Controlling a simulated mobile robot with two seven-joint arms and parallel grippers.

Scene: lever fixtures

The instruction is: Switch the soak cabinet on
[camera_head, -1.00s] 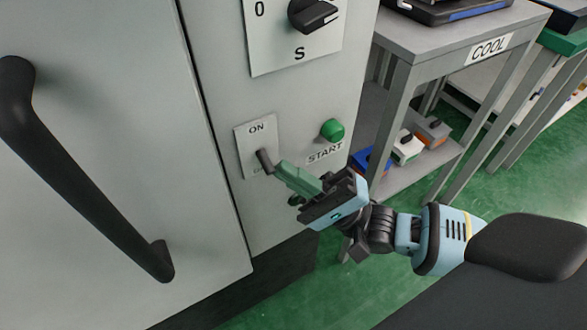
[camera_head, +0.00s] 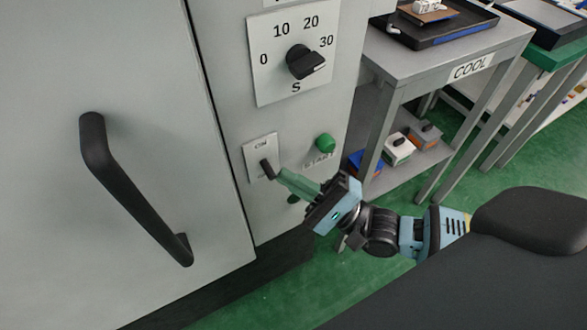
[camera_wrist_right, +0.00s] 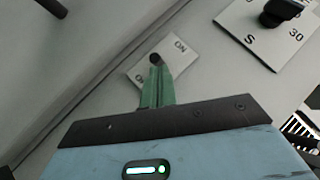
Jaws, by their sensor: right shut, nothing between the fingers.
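The soak cabinet (camera_head: 225,90) is a large grey cabinet on the left with a black door handle (camera_head: 130,185). Its ON/OFF plate (camera_head: 258,150) carries a short black lever (camera_head: 267,168); the plate also shows in the right wrist view (camera_wrist_right: 181,54), with the lever's round end (camera_wrist_right: 155,59) at the fingertips. My right gripper (camera_head: 281,175) is shut and empty, its green fingers at the lever, touching or very close. The OFF marking is mostly hidden by the fingers. My left gripper is not in view.
A green START button (camera_head: 325,143) is right of the lever. A black timer knob (camera_head: 304,62) on a numbered dial is above. A grey COOL table (camera_head: 440,75) with trays stands to the right. Green floor (camera_head: 300,290) is clear below.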

